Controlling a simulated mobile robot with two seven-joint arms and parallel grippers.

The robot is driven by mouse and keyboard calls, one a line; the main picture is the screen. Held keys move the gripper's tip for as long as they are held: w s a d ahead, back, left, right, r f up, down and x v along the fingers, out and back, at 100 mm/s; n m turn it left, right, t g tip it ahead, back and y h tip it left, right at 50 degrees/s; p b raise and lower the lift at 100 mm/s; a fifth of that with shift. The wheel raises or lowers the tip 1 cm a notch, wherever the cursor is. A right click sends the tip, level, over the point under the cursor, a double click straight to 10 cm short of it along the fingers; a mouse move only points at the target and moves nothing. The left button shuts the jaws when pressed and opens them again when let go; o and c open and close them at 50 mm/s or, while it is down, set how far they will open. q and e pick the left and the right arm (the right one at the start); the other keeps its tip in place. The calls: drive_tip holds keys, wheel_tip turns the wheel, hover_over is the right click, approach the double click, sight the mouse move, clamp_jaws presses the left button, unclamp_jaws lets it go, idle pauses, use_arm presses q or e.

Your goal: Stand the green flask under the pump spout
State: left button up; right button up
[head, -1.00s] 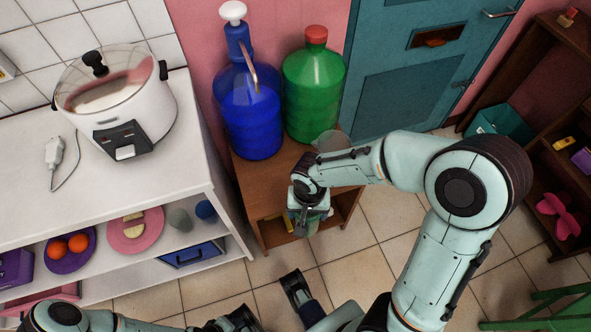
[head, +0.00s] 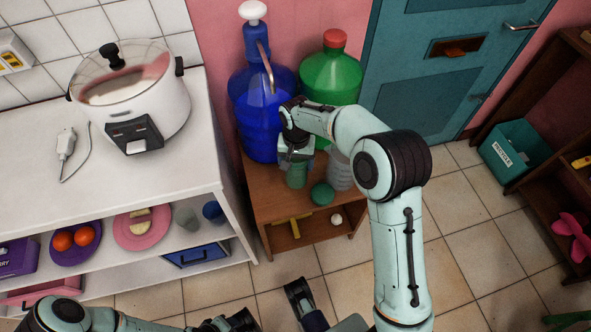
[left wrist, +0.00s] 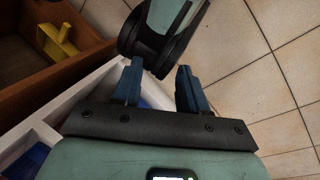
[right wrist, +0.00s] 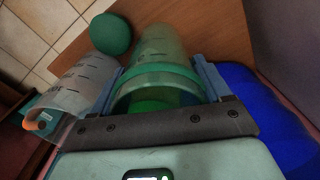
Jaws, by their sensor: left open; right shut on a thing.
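The green flask (head: 297,175) is in my right gripper (head: 296,152), over the brown stand. In the right wrist view, the flask (right wrist: 162,52) sits between the fingers of my right gripper (right wrist: 160,85). Whether its base touches the stand is unclear. The blue bottle (head: 258,130) stands at the stand's back left, with a blue and white pump (head: 252,12) on top. The copper pump spout (head: 265,65) hangs down its front. The flask is in front of the spout and a little to its right. My left gripper (left wrist: 160,88) is open and empty, low near the white shelf.
A clear flask with markings (head: 340,172) and a green ball (head: 322,194) are close to the held flask. A green bottle (head: 330,75) stands behind my right arm. The brown stand (head: 262,190) has bare top at its front left.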

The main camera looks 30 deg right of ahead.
use_arm(q)
drive_tip(key=shift+w+a+f+t+b, duration=0.2)
drive_tip(key=shift+w+a+f+b, duration=0.2)
drive_tip(key=shift+w, duration=0.2)
drive_tip(key=shift+w+a+f+t+b, duration=0.2)
drive_tip(key=shift+w+f+b, duration=0.1)
drive_tip(key=shift+w+f, duration=0.2)
use_arm(e)
drive_tip(key=shift+w+f, duration=0.2)
drive_tip(key=shift+f, duration=2.3)
drive_tip(key=shift+f, duration=0.1)
drive_tip(key=o, duration=0.7)
drive_tip(key=shift+f, duration=0.1)
drive_tip(key=o, duration=0.3)
use_arm(q)
drive_tip(key=shift+w, duration=0.1)
use_arm(e)
drive_tip(key=shift+o, duration=0.2)
